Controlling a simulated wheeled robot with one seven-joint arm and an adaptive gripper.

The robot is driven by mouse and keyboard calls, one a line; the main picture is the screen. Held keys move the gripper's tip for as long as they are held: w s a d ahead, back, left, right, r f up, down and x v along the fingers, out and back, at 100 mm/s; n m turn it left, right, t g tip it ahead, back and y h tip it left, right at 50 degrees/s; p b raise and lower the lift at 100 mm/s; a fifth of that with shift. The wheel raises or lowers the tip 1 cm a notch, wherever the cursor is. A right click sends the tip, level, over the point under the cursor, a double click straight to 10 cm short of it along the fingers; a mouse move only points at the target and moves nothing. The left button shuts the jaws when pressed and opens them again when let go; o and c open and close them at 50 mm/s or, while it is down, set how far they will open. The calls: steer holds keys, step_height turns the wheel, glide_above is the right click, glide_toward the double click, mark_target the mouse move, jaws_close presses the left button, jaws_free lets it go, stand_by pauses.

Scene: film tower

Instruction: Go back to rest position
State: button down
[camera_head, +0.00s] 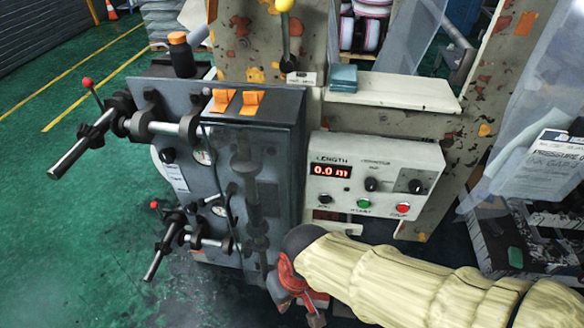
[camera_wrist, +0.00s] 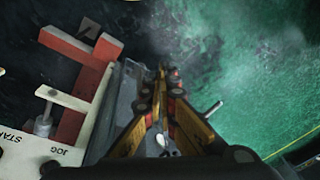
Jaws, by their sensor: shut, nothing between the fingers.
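My arm in a pale yellow sleeve enters the camera_head view from the lower right. My gripper (camera_head: 314,318) is at its end, low in front of the machine and below the control panel (camera_head: 370,178). In the camera_wrist view my gripper (camera_wrist: 160,85) has its fingers drawn together with nothing between them. The panel reads LENGTH 0.0 m and carries dark knobs, a green button (camera_head: 363,204) and a red button (camera_head: 402,208). A corner of the panel with START and JOG lettering (camera_wrist: 25,150) lies left of my gripper in the camera_wrist view.
A red bracket (camera_wrist: 80,50) is close to my gripper's left. Green floor (camera_head: 70,235) is open at the left.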

steer(key=w+d+r+m+t+h+p, duration=0.1)
steer(key=d+r+m, duration=0.5)
steer(key=d+r, duration=1.2)
steer(key=w+d+t+p, duration=0.1)
steer(key=w+d+t, duration=0.1)
steer(key=d+t, duration=0.1)
steer(key=shift+r+t+h, duration=0.15)
steer(key=shift+t+h, duration=0.25)
steer(key=shift+d, duration=0.1)
